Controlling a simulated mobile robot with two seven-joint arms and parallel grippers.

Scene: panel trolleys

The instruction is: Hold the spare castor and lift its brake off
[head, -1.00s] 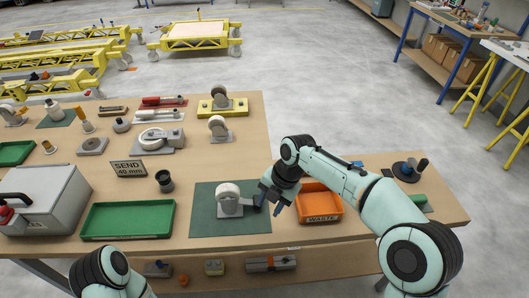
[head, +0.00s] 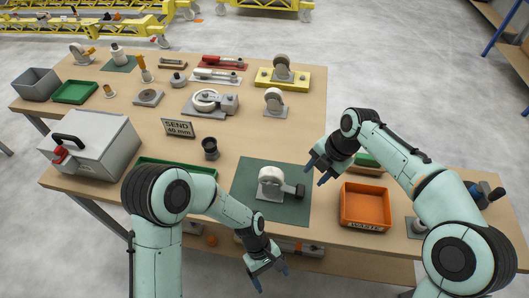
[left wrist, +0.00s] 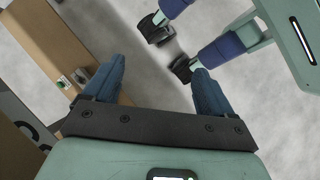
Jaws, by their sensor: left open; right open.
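A castor (head: 271,180) with a pale wheel and grey bracket lies on the dark green mat (head: 264,213). Its dark brake pedal (head: 298,191) sticks out to the right. My right gripper (head: 315,174) is open and empty, just above and right of the pedal in the head view; I see no contact. My left gripper (head: 271,280) is open and empty in front of the bench, below the mat in the picture. In the left wrist view its blue fingers (left wrist: 155,72) are apart, with floor between them. The castor does not show in that view.
An orange waste tray (head: 346,207) stands right of the mat. A green tray (head: 160,168) is partly behind my left arm, with a grey lidded box (head: 95,145) farther left. Other castors stand farther back, one on a yellow block (head: 297,80). Mid-bench is fairly clear.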

